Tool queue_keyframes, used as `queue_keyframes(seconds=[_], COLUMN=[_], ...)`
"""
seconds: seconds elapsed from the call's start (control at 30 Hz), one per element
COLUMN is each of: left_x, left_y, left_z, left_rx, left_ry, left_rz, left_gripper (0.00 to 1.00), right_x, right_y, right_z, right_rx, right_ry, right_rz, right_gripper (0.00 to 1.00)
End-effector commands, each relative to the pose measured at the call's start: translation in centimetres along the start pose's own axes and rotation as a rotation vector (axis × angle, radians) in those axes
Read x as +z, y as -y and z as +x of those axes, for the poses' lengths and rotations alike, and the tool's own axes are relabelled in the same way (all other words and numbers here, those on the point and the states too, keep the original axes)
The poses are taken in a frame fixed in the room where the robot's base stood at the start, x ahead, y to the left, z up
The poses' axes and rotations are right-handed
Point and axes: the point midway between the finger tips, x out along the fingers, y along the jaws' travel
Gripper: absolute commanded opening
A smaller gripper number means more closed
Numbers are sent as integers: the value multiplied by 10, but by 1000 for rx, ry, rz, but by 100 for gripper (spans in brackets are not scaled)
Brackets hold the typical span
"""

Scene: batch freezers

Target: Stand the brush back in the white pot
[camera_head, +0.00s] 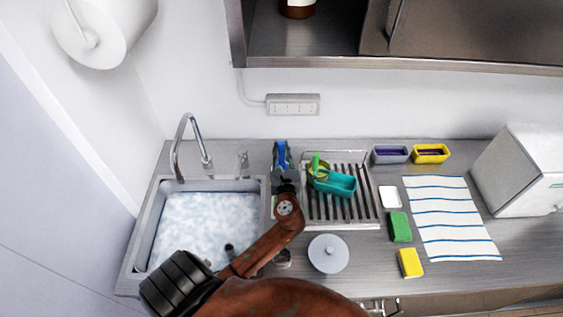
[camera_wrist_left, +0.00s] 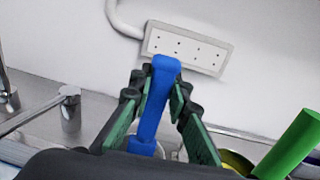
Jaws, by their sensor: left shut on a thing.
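My left gripper (camera_head: 284,172) is shut on the blue brush (camera_head: 282,152), between the sink and the dish rack at the back of the counter. In the left wrist view the brush (camera_wrist_left: 153,110) stands nearly upright between the two fingers of the gripper (camera_wrist_left: 160,92), leaning slightly to the right. The white pot cannot be made out clearly; the gripper and arm cover the spot below the brush. A pale curved edge shows low behind the fingers in the wrist view, but I cannot tell whether it is the pot. My right gripper is not in view.
The water-filled sink (camera_head: 158,228) and tap (camera_head: 178,150) lie left. The dish rack (camera_head: 368,212) holds a teal dish (camera_head: 336,184) and a green-handled item (camera_head: 316,161). Sponges (camera_head: 400,227) and a striped towel (camera_head: 445,210) lie right. A socket strip (camera_head: 293,104) is on the wall.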

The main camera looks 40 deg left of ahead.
Motion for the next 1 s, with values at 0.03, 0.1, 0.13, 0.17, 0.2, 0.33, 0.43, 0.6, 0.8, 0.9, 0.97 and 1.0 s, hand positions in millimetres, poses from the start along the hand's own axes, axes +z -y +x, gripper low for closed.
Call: queue_keyframes(seconds=[0.03, 0.1, 0.13, 0.17, 0.2, 0.33, 0.43, 0.6, 0.8, 0.9, 0.97, 1.0], left_x=[-5, -11, -15, -20, -26, -41, -44, -43, -47, -47, -47, -47], left_y=[0, 0, 0, 0, 0, 0, 0, 0, 0, 0, 0, 0], left_z=[0, 0, 0, 0, 0, 0, 0, 0, 0, 0, 0, 0], left_rx=[0, 0, 1, 1, 1, 0, -1, 0, 0, 0, 0, 0], left_ry=[0, -2, -2, -2, -2, -1, 0, 0, -1, -1, -1, -1], left_rz=[1, 2, 2, 3, 4, 3, 0, 0, 0, 0, 0, 0], left_gripper=[0, 0, 0, 0, 0, 0, 0, 0, 17, 23, 28, 30], right_x=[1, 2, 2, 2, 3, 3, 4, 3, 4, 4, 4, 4], right_y=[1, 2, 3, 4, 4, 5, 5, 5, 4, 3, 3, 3], right_z=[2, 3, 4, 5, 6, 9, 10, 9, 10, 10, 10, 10], right_rx=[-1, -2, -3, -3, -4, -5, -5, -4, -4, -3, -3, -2], right_ry=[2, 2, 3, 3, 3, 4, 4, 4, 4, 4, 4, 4], right_rz=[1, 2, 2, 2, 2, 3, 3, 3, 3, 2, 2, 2], right_gripper=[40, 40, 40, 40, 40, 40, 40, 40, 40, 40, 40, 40])
